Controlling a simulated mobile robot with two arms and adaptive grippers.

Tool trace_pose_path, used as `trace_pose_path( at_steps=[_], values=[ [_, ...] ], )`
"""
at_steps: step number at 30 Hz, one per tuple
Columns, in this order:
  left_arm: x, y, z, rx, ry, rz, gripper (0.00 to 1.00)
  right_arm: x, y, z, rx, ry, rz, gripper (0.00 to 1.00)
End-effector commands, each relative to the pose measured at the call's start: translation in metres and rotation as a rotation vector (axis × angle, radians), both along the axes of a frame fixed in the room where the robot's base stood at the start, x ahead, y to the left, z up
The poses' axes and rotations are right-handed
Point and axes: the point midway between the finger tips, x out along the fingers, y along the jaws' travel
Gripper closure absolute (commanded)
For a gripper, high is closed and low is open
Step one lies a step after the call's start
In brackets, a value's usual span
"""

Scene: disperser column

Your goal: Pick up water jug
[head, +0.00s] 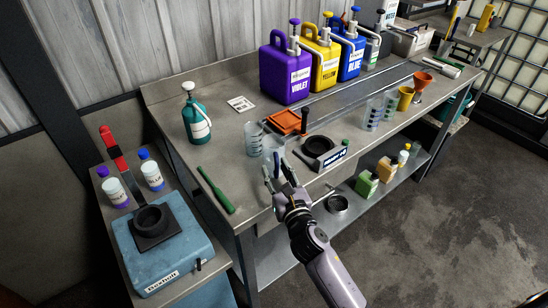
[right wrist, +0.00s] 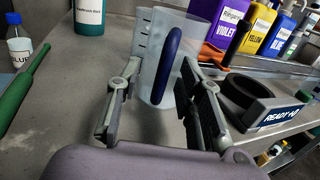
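The water jug, a clear translucent vessel (head: 273,147) with a dark blue handle (right wrist: 167,70), stands upright on the steel bench near its front edge. In the right wrist view its clear body (right wrist: 190,42) is straight ahead. My right gripper (head: 279,172) is open at the jug's near side. In the right wrist view the fingers (right wrist: 160,112) are spread on either side of the handle, with visible gaps; contact cannot be told. They hide part of the jug. My left gripper is not in view.
A graduated clear beaker (head: 254,138) stands close behind-left of the jug. A black round holder (head: 319,150) is just right, an orange tray (head: 287,122) behind. A green tool (head: 216,190) and teal bottle (head: 196,118) are left. Violet (head: 287,78), yellow and blue canisters line the back.

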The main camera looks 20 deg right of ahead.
Motion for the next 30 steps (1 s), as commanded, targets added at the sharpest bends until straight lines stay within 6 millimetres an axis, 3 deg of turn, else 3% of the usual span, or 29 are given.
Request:
trace_pose_path(
  at_steps=[8, 23, 30],
  values=[
    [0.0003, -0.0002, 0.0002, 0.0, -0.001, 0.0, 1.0, 0.0027, 0.0003, -0.0002, 0.0, 0.0, 0.001, 0.66],
    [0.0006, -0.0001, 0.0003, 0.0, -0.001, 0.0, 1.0, 0.0024, 0.0001, -0.0002, 0.0, 0.0, 0.001, 1.0],
    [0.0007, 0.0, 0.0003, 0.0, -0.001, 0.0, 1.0, 0.0024, 0.0002, -0.0001, 0.0, 0.0, 0.001, 1.0]
  ],
)
